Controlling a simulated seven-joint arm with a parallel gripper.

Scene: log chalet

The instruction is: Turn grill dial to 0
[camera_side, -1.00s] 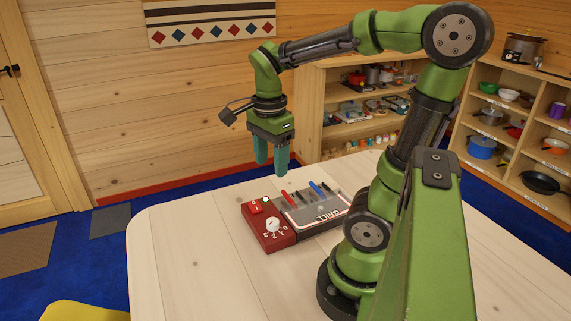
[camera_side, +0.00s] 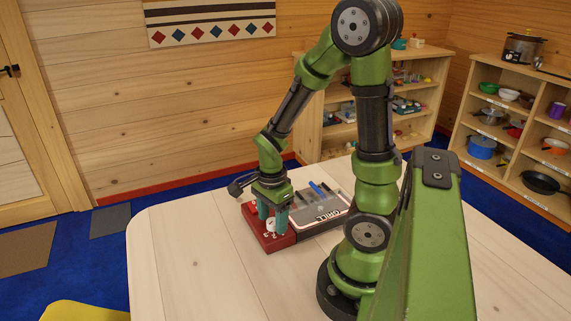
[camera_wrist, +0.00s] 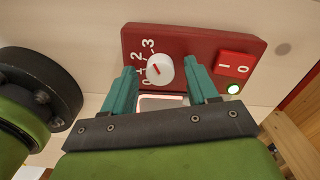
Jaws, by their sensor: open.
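The grill (camera_side: 318,209) lies on the table with a red control panel (camera_side: 277,241) at its left end. The white dial (camera_wrist: 160,69) has a red mark and the numbers 0, 1, 2 and 3 on its left side; the mark's exact setting is hard to read. In the side view the dial (camera_side: 272,226) is partly hidden behind my fingers. My gripper (camera_side: 272,217) is open and pointing down over the panel. In the wrist view its teal fingertips (camera_wrist: 161,68) stand on either side of the dial, apparently not closed on it.
A blue stick-like item (camera_side: 317,189) and dark pieces lie on the grill. The table (camera_side: 190,255) is clear at the left and front.

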